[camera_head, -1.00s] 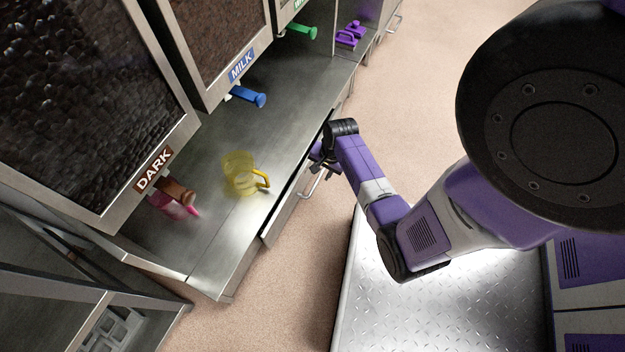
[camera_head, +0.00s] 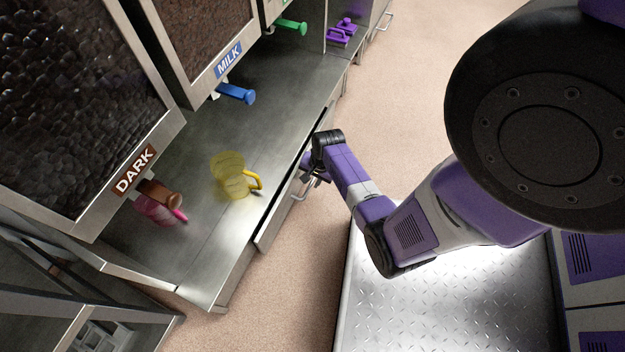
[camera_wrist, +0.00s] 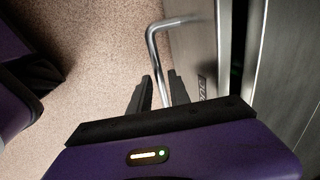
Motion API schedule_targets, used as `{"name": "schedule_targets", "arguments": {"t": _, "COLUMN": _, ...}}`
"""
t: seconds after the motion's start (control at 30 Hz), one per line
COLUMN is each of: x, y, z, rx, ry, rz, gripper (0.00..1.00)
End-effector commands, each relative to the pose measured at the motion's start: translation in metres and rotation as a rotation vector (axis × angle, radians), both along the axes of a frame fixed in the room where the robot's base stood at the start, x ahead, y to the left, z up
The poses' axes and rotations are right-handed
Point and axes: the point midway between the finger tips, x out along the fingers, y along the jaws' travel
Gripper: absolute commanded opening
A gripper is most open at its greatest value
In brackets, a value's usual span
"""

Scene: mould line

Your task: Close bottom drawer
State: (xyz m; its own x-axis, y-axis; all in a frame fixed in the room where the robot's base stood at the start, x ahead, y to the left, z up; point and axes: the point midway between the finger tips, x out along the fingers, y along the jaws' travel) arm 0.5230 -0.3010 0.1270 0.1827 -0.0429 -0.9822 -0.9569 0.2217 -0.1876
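A metal drawer (camera_head: 275,221) under the counter stands partly out, with a dark gap along its top edge. Its front shows in the wrist view (camera_wrist: 195,60) with a small, unreadable label and a bent metal bar handle (camera_wrist: 152,45). My gripper (camera_wrist: 160,75) is at this handle, with its two dark fingers apart and the bar running between them; I cannot tell whether they touch it. In the head view my gripper (camera_head: 312,176) is beside the drawer front, partly hidden by my wrist. Whether other drawers lie below is hidden.
On the counter (camera_head: 235,130) stand a clear yellow mug (camera_head: 234,178) and a pink mug (camera_head: 158,212) under the DARK dispenser (camera_head: 70,110). A purple object (camera_head: 342,33) sits at the far end. The floor (camera_head: 400,90) beyond my arm is clear.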

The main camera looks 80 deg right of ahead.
Motion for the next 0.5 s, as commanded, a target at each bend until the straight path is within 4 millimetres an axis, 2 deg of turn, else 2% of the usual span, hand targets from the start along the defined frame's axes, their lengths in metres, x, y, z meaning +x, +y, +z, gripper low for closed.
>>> {"name": "schedule_targets", "arguments": {"t": 0.03, "x": 0.0001, "y": 0.0000, "z": 0.0001, "rx": 0.000, "ry": 0.000, "rz": 0.000, "gripper": 0.11}}
{"name": "schedule_targets", "arguments": {"t": 0.1, "x": 0.0001, "y": 0.0000, "z": 0.0001, "rx": 0.000, "ry": 0.000, "rz": 0.000, "gripper": 0.00}}
{"name": "schedule_targets", "arguments": {"t": 0.5, "x": -0.0001, "y": 0.0000, "z": 0.0001, "rx": 0.000, "ry": 0.000, "rz": 0.000, "gripper": 0.00}}
